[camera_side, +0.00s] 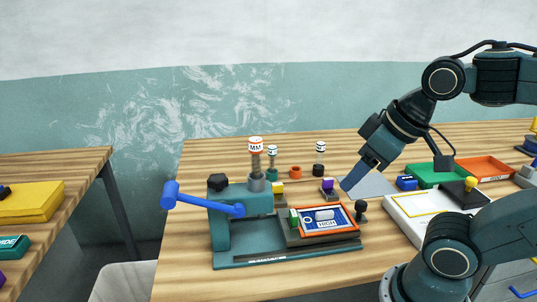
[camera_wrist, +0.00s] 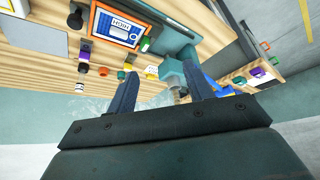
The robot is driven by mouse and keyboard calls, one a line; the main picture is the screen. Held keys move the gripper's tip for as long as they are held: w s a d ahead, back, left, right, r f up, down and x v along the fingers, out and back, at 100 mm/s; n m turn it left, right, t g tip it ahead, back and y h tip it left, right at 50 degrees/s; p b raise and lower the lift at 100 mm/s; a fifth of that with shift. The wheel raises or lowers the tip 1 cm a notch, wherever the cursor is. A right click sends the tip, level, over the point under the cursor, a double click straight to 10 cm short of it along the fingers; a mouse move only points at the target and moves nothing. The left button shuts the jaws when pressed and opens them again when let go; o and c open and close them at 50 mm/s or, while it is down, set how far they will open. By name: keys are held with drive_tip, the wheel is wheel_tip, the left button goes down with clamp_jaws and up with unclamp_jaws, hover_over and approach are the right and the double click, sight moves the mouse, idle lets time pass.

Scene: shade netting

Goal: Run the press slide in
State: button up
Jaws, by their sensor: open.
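The teal press (camera_side: 232,228) stands on the wooden bench with a blue lever (camera_side: 200,200) at its left. Its slide (camera_side: 312,240) sits on the rail to the right of the press head, carrying an orange-framed plate (camera_side: 327,220). The framed plate also shows at the top of the wrist view (camera_wrist: 119,26), with part of the press (camera_wrist: 176,44) beside it. A black knob (camera_side: 361,208) stands at the slide's right end; I cannot tell whether it is fixed to it. My gripper (camera_side: 347,189) is open and empty, above and behind the slide, apart from it. It also shows in the wrist view (camera_wrist: 160,92).
Small stamps and a purple-topped block (camera_side: 328,188) stand behind the slide. A grey sheet (camera_side: 372,185), green tray (camera_side: 436,174), orange tray (camera_side: 487,168) and white case (camera_side: 412,226) lie to the right. Another bench (camera_side: 70,190) is at left.

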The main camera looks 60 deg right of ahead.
drive_tip(key=m+g, duration=0.6)
hover_over(361, 202)
wheel_tip(361, 202, down, 6)
drive_tip(key=shift+a+f, duration=0.1)
drive_tip(key=shift+f, duration=6.75)
clamp_jaws()
